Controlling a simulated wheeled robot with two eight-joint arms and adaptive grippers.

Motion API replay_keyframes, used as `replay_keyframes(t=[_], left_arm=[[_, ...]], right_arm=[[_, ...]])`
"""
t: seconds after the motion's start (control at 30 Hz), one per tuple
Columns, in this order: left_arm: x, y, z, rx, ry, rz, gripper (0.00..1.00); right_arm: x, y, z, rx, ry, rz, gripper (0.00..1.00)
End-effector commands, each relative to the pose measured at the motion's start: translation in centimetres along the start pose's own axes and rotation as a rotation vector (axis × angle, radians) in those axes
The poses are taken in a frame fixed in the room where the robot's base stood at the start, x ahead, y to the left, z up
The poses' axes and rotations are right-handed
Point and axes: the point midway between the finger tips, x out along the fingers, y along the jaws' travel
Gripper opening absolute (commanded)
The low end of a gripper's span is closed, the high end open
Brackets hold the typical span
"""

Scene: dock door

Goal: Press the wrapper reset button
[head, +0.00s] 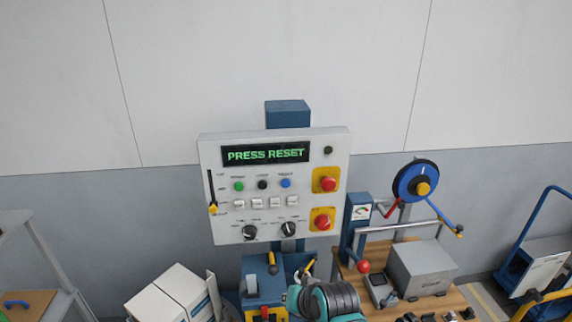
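A light grey control panel (215,165) stands upright on a blue post (288,113) in the middle of the head view. Its dark display (265,154) reads "PRESS RESET" in green letters. Below the display sit a green button (238,186), a black button (262,185) and a blue button (285,183). Their labels are too small to read surely, so I cannot tell which one is reset. Two red mushroom buttons on yellow plates are at the right, an upper one (328,184) and a lower one (322,222). Neither of my grippers is in view.
The panel also has several white switches, two black knobs (250,232) and a yellow-tipped lever (212,208). A teal and dark grey ribbed object (335,299) is below it. White boxes (172,292) stand at lower left. A wooden bench (440,303) with a grey box is at right.

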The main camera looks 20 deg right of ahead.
Motion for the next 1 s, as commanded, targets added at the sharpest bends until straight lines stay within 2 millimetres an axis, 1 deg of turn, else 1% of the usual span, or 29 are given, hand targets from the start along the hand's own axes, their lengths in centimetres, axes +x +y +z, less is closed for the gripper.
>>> replay_keyframes(t=[0.03,0.3,0.4,0.5,0.6,0.7,0.83,1.0], left_arm=[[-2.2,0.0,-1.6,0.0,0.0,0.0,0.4],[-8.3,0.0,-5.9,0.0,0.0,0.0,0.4],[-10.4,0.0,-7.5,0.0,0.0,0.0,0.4],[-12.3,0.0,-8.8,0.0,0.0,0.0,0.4],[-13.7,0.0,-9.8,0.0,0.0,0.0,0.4],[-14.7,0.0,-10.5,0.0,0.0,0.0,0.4],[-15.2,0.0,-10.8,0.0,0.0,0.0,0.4],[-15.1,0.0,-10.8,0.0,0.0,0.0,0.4]], right_arm=[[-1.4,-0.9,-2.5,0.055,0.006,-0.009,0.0],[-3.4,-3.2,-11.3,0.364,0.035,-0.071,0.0],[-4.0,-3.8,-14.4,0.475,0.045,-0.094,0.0],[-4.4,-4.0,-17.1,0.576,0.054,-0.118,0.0],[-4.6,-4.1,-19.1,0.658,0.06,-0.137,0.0],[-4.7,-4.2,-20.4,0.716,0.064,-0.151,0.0],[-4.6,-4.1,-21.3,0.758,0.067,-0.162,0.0],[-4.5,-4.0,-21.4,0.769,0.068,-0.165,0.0]])
